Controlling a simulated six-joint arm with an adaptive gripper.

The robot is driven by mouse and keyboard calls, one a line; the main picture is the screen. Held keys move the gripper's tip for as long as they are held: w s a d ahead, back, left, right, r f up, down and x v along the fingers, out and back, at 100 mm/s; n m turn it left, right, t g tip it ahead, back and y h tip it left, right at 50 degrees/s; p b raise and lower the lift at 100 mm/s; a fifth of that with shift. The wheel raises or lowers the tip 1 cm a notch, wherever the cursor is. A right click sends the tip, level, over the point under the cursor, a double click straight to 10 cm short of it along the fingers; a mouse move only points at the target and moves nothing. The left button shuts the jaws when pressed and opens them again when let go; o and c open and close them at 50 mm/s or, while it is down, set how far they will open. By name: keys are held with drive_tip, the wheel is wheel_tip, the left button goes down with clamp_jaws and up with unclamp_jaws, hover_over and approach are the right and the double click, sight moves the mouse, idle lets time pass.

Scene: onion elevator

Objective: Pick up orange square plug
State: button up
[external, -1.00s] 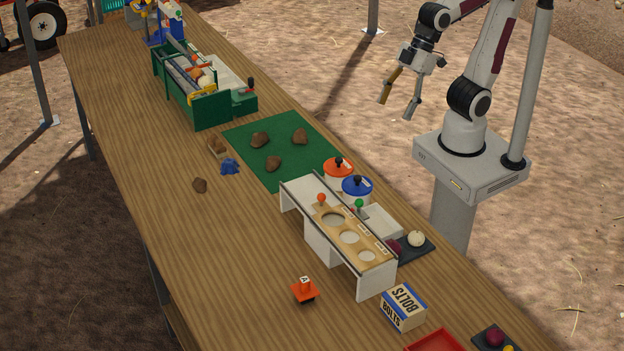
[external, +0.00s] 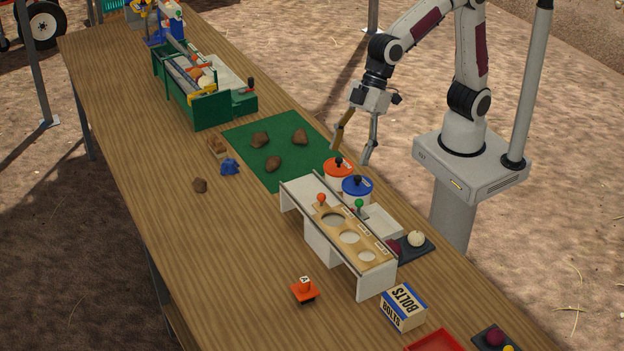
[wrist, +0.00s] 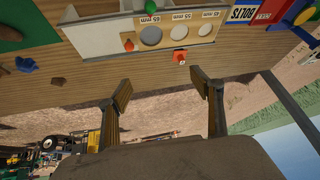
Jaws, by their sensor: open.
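The orange square plug (external: 304,292) sits on the wooden table in front of the white sorting stand, with a small white tag marked with a letter on top. It also shows small in the wrist view (wrist: 180,56), near the table edge just past the stand. My gripper (external: 353,155) is open and empty. It is above the table's far edge by the orange and blue lidded pots, well apart from the plug. In the wrist view its two fingers (wrist: 163,90) are spread wide with nothing between them.
The white stand (external: 317,235) with round holes and upright levers stands between my gripper and the plug. A BOLTS box (external: 404,307) and a red tray (external: 436,341) are right of the plug. Brown lumps lie on the green mat (external: 287,127). Table left of the plug is clear.

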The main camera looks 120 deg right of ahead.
drive_tip(key=w+a+f, duration=0.6)
drive_tip(key=w+f, duration=0.2)
drive_tip(key=w, duration=0.3)
approach(304, 287)
wheel_tip(304, 287, down, 3)
drive_tip(key=d, duration=0.2)
drive_tip(key=shift+w+a+f+n+y, duration=0.15)
drive_tip(key=shift+w+f+n+y, duration=0.15)
drive_tip(key=shift+n+y, duration=0.1)
drive_tip(key=shift+f, duration=0.15)
drive_tip(key=shift+x, duration=1.15)
drive_tip(key=shift+w+a, duration=0.1)
drive_tip(key=shift+x, duration=2.6)
drive_tip(key=c, duration=1.3)
